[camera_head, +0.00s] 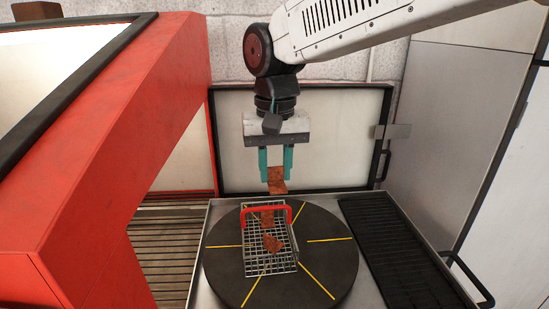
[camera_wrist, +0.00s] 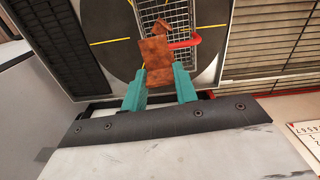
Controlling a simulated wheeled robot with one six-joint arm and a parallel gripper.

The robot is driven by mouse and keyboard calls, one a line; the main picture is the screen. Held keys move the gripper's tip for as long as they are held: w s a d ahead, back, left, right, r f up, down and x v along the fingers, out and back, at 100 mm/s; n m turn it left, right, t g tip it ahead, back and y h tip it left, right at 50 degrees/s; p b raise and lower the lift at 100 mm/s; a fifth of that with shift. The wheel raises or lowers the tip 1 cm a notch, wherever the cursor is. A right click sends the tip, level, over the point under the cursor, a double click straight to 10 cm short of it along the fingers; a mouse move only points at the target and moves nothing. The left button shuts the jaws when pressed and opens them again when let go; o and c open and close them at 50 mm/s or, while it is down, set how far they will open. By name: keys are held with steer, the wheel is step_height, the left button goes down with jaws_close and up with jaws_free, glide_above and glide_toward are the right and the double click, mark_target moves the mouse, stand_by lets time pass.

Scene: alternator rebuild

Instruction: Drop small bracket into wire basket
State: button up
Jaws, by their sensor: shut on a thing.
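My gripper (camera_head: 277,170) has teal fingers and is shut on a small rusty brown bracket (camera_head: 276,180). In the wrist view the bracket (camera_wrist: 155,62) sits between the fingertips (camera_wrist: 158,86). The wire basket (camera_head: 256,262), with a red handle (camera_head: 289,212), stands on a round black turntable (camera_head: 225,261). In the head view the gripper and bracket appear above the basket's far end. Rusty pieces (camera_head: 273,243) lie in the basket. In the wrist view the held bracket hides part of the basket (camera_wrist: 180,14).
The turntable has yellow radial lines and sits in a metal tray with a black slatted grille (camera_head: 390,250) at right. A pale panel with a black frame (camera_head: 300,150) stands behind. A large red frame (camera_head: 110,150) rises at left, beside wooden slats (camera_head: 160,250).

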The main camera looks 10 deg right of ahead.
mark_target(274, 180)
steer(key=shift+s+a+f, duration=0.1)
steer(key=shift+a+f, duration=0.05)
steer(key=shift+f, duration=2.3)
steer(key=o, duration=1.1)
steer(key=shift+c, duration=0.2)
step_height(274, 180, up, 8)
steer(key=shift+f, duration=0.1)
